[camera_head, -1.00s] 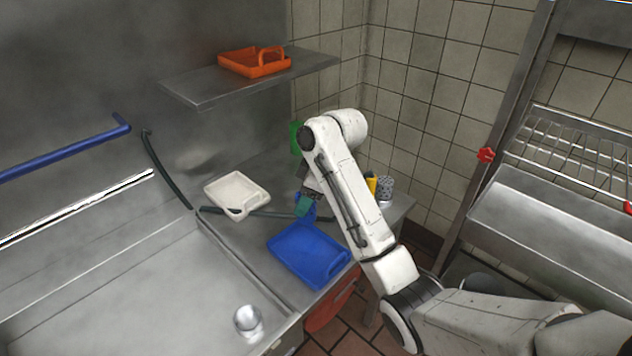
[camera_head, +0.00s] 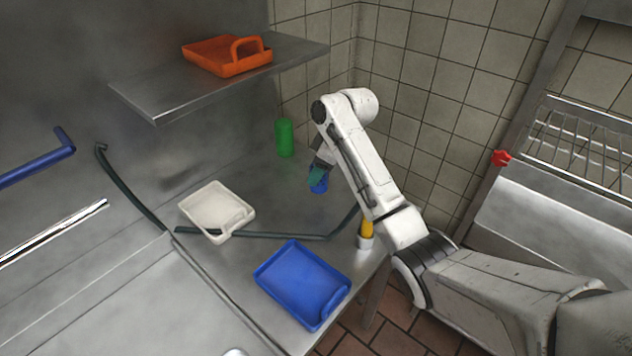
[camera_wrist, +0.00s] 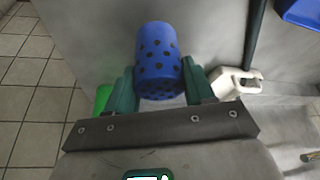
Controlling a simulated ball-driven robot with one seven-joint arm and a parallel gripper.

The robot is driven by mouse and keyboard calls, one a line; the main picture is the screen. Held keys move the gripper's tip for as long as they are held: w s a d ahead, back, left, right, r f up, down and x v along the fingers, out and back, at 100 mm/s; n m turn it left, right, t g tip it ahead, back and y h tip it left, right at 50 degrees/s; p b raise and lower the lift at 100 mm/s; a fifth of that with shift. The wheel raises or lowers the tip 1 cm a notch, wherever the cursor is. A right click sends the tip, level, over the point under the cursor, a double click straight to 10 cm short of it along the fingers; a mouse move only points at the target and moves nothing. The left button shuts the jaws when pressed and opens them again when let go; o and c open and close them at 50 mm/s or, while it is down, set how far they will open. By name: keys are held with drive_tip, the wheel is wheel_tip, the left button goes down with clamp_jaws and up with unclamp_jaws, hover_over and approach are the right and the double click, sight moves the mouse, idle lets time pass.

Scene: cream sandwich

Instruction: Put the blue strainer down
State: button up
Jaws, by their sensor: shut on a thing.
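The blue strainer (camera_wrist: 158,65) is a cup with dark holes. In the wrist view it sits between the two green fingers of my gripper (camera_wrist: 160,90), which is shut on it. In the head view the strainer (camera_head: 319,182) shows at the end of my arm, by the back part of the steel counter (camera_head: 265,195). My gripper (camera_head: 322,172) partly covers it there. I cannot tell whether its base touches the counter.
A green container (camera_head: 284,138) stands behind and left. A white tray (camera_head: 217,212), a blue tray (camera_head: 302,284) and a yellow object (camera_head: 366,228) are on the counter. A dark hose (camera_head: 270,235) crosses it. An orange tray (camera_head: 226,55) is on the shelf above.

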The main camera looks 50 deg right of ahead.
drive_tip(key=shift+f, duration=2.05)
drive_tip(key=shift+f, duration=0.15)
drive_tip(key=o, duration=1)
drive_tip(key=v, duration=1.2)
